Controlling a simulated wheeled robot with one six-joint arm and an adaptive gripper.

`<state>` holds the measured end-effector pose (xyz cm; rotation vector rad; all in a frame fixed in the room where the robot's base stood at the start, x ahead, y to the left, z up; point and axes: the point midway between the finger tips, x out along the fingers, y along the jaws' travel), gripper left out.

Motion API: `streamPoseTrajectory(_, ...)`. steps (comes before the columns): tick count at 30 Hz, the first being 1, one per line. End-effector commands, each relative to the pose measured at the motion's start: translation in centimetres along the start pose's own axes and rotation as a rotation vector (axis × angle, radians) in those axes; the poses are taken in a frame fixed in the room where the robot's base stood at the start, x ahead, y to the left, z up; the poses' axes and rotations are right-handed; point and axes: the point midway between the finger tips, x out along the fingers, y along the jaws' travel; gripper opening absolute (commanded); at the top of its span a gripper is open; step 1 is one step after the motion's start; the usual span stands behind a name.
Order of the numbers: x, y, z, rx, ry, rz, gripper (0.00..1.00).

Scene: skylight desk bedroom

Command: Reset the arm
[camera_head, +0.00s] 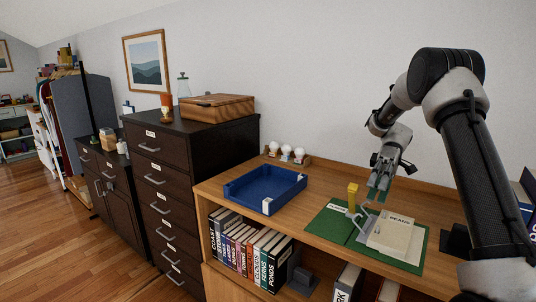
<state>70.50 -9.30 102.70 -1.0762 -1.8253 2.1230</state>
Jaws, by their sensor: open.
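My gripper (380,183) hangs at the end of my bent arm on the right side of the view. It is open, with nothing seen between its fingers. It is above the desk (300,214), over the green mat (332,232). On the mat lie a pale book-like block with lettering (396,233) and an upright yellow object (352,196). A small grey metallic item (362,222) is beside the block. Whether the fingertips touch anything below is hard to tell from this angle.
A blue tray (243,200) sits on the desk left of the mat. Several white bulb-like items (286,152) stand in a holder by the wall. A tall dark drawer cabinet (165,185) with a wooden box (217,106) is at the left. Books (245,245) fill the shelf below.

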Motion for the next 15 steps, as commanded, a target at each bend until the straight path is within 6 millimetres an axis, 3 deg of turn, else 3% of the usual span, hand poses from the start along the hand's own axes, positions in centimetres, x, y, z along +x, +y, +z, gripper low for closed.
streamPoseTrajectory(15, 0.3, -2.9, 0.9, 0.084, 0.006, 0.119, 0.41)
